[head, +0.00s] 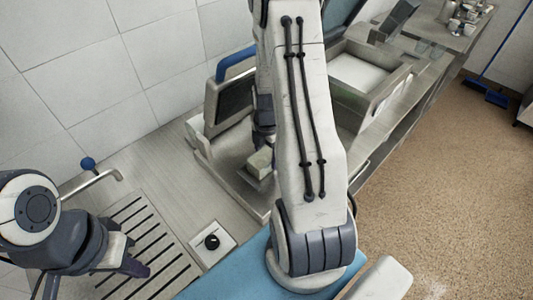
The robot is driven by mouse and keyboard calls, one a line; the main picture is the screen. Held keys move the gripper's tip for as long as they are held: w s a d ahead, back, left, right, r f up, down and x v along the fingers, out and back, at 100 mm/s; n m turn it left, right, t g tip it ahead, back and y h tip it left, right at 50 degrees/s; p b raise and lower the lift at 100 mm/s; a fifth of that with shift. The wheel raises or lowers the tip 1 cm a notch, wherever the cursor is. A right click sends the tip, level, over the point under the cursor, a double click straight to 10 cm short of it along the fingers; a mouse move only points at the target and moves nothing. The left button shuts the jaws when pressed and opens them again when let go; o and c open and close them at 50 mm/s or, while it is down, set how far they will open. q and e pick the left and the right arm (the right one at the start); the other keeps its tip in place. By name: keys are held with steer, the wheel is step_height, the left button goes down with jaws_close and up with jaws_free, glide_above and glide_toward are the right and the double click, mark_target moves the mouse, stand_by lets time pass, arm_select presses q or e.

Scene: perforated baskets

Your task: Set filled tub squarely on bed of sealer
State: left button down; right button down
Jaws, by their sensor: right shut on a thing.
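The sealer (212,157) is a grey metal machine by the tiled wall, with a raised dark-faced part and a blue bar on top. A small pale tub (260,163) is at its bed, partly hidden by my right arm. My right gripper (263,145) is shut on the tub from above. I cannot tell whether the tub touches the bed or sits square, and its contents do not show. My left gripper (133,267) is low over the slotted drain grid at the lower left, away from the sealer. Its finger gap is not clear.
A tap with a blue knob (88,163) rises beside the drain grid (160,258). A black knob on a white plate (212,241) is on the counter. A metal bin with white contents (358,75) stands right of the sealer. Metal containers (465,18) stand at the far right.

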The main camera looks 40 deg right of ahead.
mark_target(266, 154)
steer(key=shift+f, duration=0.2)
jaws_free()
steer(key=shift+r, duration=0.3)
steer(key=shift+w+r, duration=0.1)
steer(key=shift+r, duration=0.25)
step_height(266, 154, up, 11)
steer(key=b, duration=0.2)
steer(key=shift+a, duration=0.1)
